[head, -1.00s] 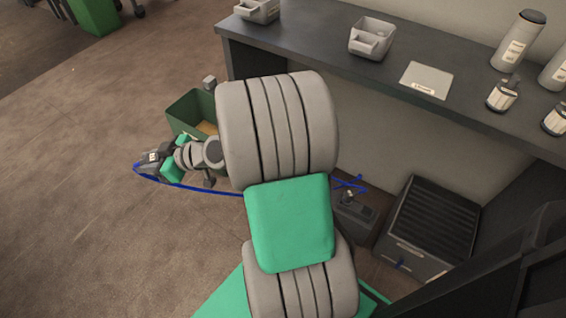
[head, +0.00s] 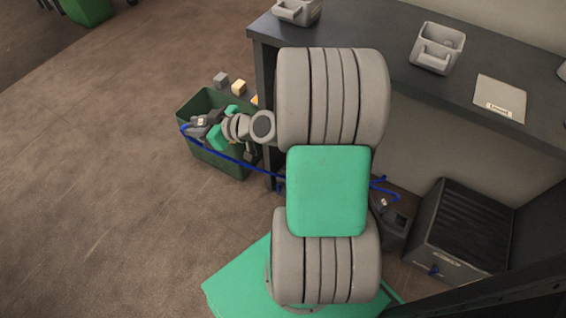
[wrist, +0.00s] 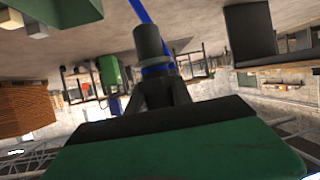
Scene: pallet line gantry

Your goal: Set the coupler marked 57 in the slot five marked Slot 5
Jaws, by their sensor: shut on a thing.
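My gripper (head: 205,129) is at the end of my outstretched arm, at the left in the head view, in front of or over the green bin. In the wrist view my gripper (wrist: 160,88) is shut on a dark grey cylindrical part (wrist: 148,42) with a lighter collar, likely the coupler. No number can be read on it. In the head view my arm and the small size hide most of the held part. I cannot make out a slot marked Slot 5 in either view.
A green bin (head: 232,164) stands on the floor by the dark bench (head: 375,33). Small blocks (head: 222,80) lie behind it. On the bench are grey trays (head: 437,48) and a labelled pale plate (head: 499,98). A dark ribbed box (head: 463,230) stands at right. The left floor is clear.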

